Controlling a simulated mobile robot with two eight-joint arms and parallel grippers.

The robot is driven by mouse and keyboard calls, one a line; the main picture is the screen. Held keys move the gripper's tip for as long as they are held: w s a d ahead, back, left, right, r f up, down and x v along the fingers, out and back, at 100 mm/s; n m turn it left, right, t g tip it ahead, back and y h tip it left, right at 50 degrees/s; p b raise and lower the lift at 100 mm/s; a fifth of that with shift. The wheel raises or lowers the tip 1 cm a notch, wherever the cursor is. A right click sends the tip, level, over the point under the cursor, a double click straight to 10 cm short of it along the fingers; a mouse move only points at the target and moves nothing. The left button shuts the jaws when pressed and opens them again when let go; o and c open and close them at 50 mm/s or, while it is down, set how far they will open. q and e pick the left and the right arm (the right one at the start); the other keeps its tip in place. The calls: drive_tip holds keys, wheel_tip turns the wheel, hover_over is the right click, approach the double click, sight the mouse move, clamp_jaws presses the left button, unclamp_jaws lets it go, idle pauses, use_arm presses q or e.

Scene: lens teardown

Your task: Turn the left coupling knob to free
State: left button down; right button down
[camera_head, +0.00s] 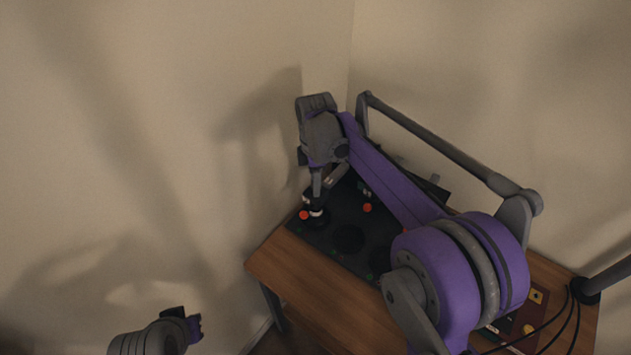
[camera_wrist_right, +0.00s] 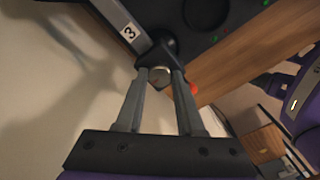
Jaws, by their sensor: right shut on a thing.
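My right gripper (camera_head: 316,192) reaches down to the left end of the black panel (camera_head: 345,240). It is shut on a small dark knob with a pale band (camera_head: 317,213), taken as the left coupling knob.
The panel lies on a wooden table (camera_head: 330,300) and has red buttons (camera_head: 367,208) and dark round recesses. My right arm covers much of the panel. Black cables (camera_head: 570,318) cross the table's right side.

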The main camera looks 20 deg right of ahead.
idle(0.4)
drive_tip(key=c, duration=0.5)
unclamp_jaws()
drive_tip(key=shift+r, duration=0.15)
wheel_tip(320, 180, up, 11)
drive_tip(key=shift+f+p, duration=0.2)
drive_tip(key=shift+p, duration=0.15)
drive_tip(key=s+d+f+m+t, duration=0.1)
drive_tip(key=s+f+m, duration=0.3)
drive_tip(key=s, duration=0.4)
drive_tip(key=s+d+f+m+t, duration=0.1)
drive_tip(key=s+f+m+t, duration=0.1)
drive_tip(key=s+f+m, duration=0.2)
drive_tip(key=s+d+f+m+t, duration=0.1)
drive_tip(key=s+f+m, duration=0.3)
drive_tip(key=s+m, duration=0.4)
drive_tip(key=shift+s+f+m+t, duration=0.2)
drive_tip(key=shift+s+t, duration=0.15)
drive_tip(key=shift+s, duration=1.1)
drive_tip(key=shift+s+f+m+t, duration=0.1)
drive_tip(key=shift+s+f+t, duration=0.2)
drive_tip(key=shift+s, duration=1.1)
